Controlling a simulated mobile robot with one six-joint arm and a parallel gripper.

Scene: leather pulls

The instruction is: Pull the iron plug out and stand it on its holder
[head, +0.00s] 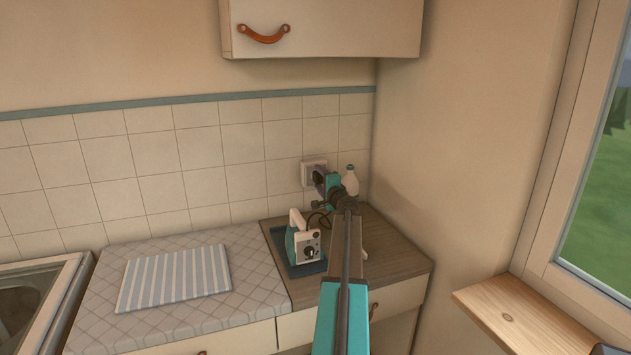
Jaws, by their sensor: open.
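The iron (303,246), teal and cream with a dark knob, sits on a dark blue tray-like base (312,267) on the wooden counter. A dark cord (317,217) curves up behind it towards the wall. A pale wall socket (307,172) is on the tiles above the counter. My gripper (319,181) is open right in front of the socket. The plug is not clearly visible; the gripper covers that spot, so I cannot tell whether the fingers are around it or touching it. No separate plug holder can be made out.
A white bottle with a green cap (351,182) stands in the corner, close to my gripper. A striped cloth (175,278) lies on the checked counter (255,292) at left. A cupboard (330,32) hangs above. A wooden sill (520,312) juts out at right.

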